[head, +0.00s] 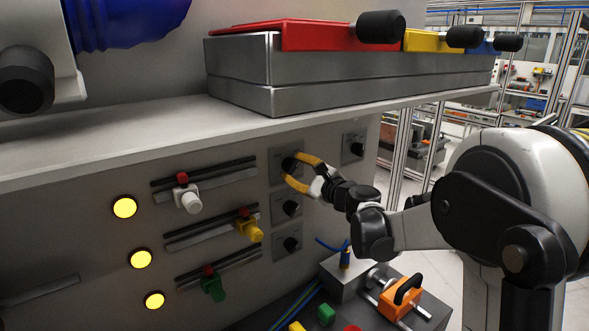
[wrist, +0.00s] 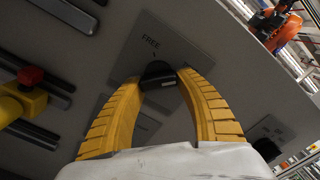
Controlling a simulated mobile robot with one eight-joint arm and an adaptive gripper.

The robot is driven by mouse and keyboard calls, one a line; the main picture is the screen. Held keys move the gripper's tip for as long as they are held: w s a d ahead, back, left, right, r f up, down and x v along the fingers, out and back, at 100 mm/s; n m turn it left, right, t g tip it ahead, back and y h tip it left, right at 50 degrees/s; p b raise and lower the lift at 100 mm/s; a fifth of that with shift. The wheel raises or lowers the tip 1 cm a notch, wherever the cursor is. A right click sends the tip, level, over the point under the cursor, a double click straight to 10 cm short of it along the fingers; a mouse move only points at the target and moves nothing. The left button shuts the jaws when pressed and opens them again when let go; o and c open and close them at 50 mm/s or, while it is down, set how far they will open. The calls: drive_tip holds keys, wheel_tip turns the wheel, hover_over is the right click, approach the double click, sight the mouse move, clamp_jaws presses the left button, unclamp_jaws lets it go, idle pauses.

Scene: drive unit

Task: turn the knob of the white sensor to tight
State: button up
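The white sensor (head: 187,198) with a red top sits on the uppermost of several slotted rails on the upright panel. A black knob (head: 290,163) on a square plate is at the right of that rail; it also shows in the wrist view (wrist: 158,75). The word FREE is readable on its plate (wrist: 185,48); a second label is too small to read. My gripper (head: 291,167) has its two yellow fingers apart, one on each side of this knob. In the wrist view the fingertips are close to the knob's sides; whether they touch it is unclear.
Two more knobs (head: 291,207) (head: 291,244) sit below, another (head: 355,147) to the right. Yellow (head: 249,229) and green (head: 212,286) sensors are on lower rails. A shelf (head: 120,138) juts out above. An orange part with a black handle (head: 401,296) stands below.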

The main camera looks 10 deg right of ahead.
drive_tip(key=o, duration=0.3)
drive_tip(key=v, duration=1.2)
drive_tip(key=shift+a, duration=0.1)
